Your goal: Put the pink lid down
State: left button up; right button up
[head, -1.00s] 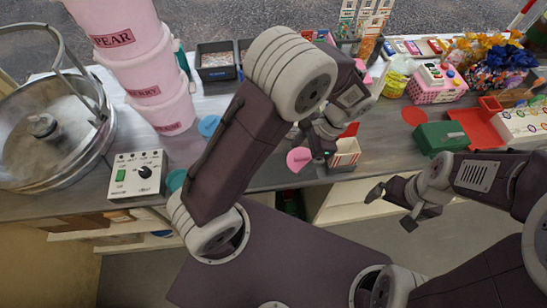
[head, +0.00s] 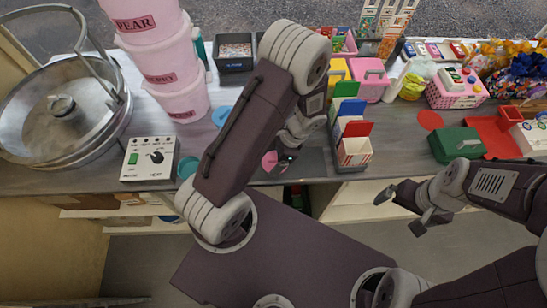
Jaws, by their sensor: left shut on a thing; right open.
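The pink lid (head: 269,160) is a small round disc near the front edge of the counter in the head view. My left gripper (head: 285,161) is at its right side and shut on it. The gripper hides part of the lid. I cannot tell whether the lid touches the counter. My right gripper (head: 402,210) is open and empty, in front of the counter and well to the right of the lid.
A dark mat (head: 312,162) lies right of the lid. A rack with a striped carton (head: 355,152) stands beyond it. A teal lid (head: 186,168), a blue lid (head: 221,116) and a control box (head: 150,158) are to the left. A green box (head: 457,145) is far right.

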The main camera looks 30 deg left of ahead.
pick_arm(q)
jog(key=shift+f, duration=0.1)
jog(key=shift+f, duration=0.15)
jog(key=o, duration=1.3)
